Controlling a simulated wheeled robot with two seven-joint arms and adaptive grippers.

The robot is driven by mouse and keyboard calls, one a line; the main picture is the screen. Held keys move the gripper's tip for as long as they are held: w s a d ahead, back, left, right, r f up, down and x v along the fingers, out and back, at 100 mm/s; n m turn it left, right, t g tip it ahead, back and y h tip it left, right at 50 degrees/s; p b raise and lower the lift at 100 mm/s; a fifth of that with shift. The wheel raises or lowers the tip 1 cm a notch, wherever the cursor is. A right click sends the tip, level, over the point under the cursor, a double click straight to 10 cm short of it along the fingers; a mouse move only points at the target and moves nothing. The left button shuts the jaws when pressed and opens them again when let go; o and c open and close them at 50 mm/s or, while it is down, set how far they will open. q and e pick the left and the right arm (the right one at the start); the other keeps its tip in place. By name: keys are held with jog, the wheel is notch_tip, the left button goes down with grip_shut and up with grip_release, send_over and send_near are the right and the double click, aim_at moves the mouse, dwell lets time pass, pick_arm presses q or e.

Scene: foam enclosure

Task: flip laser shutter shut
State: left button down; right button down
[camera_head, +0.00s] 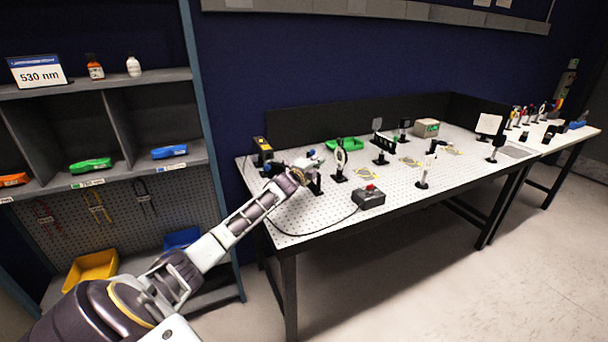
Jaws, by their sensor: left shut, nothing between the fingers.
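My left gripper (310,161) is shut and empty at the left end of the optical table (300,222). It is beside a small dark post-mounted part (315,184), which may be the laser shutter. My gripper covers much of that part, so I cannot tell whether they touch or how its flap stands. A dark box with a yellow label (263,146), possibly the laser, stands at the table's back left corner. My right gripper is not in view.
A round post-mounted optic (340,158) stands just right of my gripper. A control box with a red button (369,196) sits near the front edge, with a cable running left. Shelves (100,85) are at left.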

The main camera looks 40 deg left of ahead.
pick_arm(q)
jog(key=s+d+b, duration=0.1)
jog(key=s, duration=0.9)
jog(key=shift+d, duration=0.3)
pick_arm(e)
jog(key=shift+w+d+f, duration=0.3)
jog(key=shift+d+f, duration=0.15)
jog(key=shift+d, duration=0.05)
pick_arm(q)
jog(key=shift+s+r, duration=0.1)
dwell(0.3)
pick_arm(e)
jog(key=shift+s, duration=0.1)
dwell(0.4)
